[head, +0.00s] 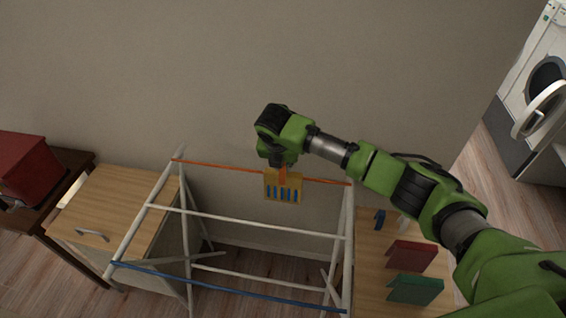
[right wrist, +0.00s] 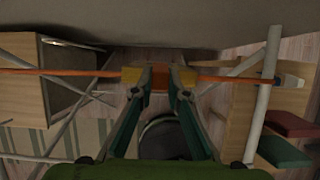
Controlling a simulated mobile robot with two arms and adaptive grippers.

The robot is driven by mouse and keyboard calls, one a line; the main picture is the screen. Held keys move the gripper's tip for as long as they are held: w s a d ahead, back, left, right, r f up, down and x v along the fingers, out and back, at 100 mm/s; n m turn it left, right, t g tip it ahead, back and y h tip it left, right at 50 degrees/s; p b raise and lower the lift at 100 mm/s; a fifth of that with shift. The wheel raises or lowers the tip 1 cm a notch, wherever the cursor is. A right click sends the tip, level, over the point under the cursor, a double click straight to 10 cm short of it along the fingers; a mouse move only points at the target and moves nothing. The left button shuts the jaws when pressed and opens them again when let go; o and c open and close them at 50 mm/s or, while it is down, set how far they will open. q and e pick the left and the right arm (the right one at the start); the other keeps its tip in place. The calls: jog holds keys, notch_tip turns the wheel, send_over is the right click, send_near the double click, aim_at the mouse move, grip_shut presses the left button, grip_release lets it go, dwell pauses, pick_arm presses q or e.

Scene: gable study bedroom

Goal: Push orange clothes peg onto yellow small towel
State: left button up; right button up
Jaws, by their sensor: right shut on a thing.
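The yellow small towel (head: 296,189), with blue bars, hangs over the orange far rail of the drying rack. It also shows in the right wrist view (right wrist: 131,75) on both sides of my fingertips. The orange clothes peg (head: 283,172) is at the towel's top edge, over the rail. My right gripper (head: 282,164) points down from above the rail, shut on the peg. In the right wrist view the peg (right wrist: 159,79) shows between the two fingertips (right wrist: 160,85). I cannot tell how far the peg grips the towel. My left gripper is not in view.
The white drying rack (head: 250,221) has an orange far rail (head: 220,167) and a blue near rail (head: 220,287). A wooden cabinet (head: 115,205) stands left. Red (head: 410,255) and green (head: 414,288) folded items and a blue peg (head: 380,218) are right. The wall is close behind.

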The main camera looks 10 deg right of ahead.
jog(key=shift+f, duration=0.15)
dwell(0.5)
jog(key=o, duration=0.9)
jog(key=v, duration=1.2)
